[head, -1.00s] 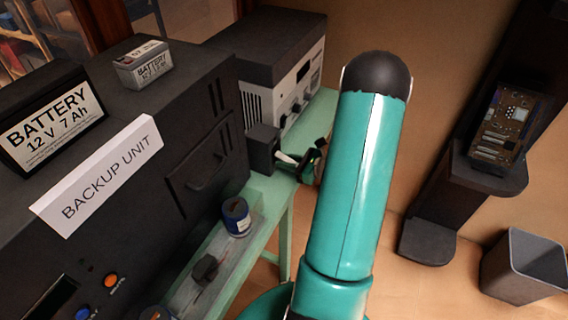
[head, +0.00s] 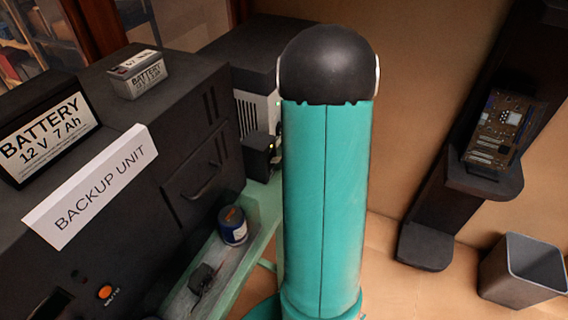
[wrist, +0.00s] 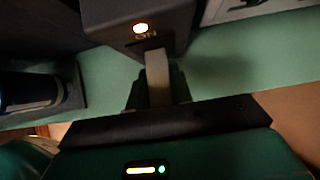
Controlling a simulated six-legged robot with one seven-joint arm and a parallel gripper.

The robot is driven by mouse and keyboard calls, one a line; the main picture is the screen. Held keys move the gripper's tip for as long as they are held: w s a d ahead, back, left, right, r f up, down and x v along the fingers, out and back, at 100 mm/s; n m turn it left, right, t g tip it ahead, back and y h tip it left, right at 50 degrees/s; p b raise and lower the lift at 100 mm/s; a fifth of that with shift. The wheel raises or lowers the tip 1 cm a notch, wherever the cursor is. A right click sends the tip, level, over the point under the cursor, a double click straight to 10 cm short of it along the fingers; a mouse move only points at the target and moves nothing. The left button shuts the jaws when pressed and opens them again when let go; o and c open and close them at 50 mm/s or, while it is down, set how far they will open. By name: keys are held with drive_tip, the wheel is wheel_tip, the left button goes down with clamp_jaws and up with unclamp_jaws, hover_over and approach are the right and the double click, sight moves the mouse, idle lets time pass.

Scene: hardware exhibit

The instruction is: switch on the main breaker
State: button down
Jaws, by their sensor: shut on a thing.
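The main breaker is a dark box (wrist: 145,18) at the top of the wrist view, with a lit yellow-white lamp (wrist: 140,28) above the word ON. Its pale grey lever (wrist: 156,66) points down toward my gripper (wrist: 157,90), whose dark fingers are shut around it. In the head view the breaker box (head: 258,157) stands at the end of the green bench with a small yellow light showing. There my arm hides the lever and gripper.
The black backup unit (head: 180,135) fills the left, with a large battery (head: 45,135) and a small one (head: 137,73) on it. A blue can (head: 233,228) stands in a tray beside it. A grey bin (head: 520,272) stands at the right.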

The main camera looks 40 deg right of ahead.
drive_tip(key=shift+w+a+r+g, duration=0.15)
drive_tip(key=shift+r+g, duration=0.1)
drive_tip(key=shift+g, duration=0.35)
drive_tip(key=c, duration=1.2)
unclamp_jaws()
drive_tip(key=shift+c, duration=0.2)
drive_tip(key=shift+r, duration=0.1)
drive_tip(key=v, duration=1.3)
drive_tip(key=shift+r, duration=0.4)
drive_tip(key=shift+a, duration=0.1)
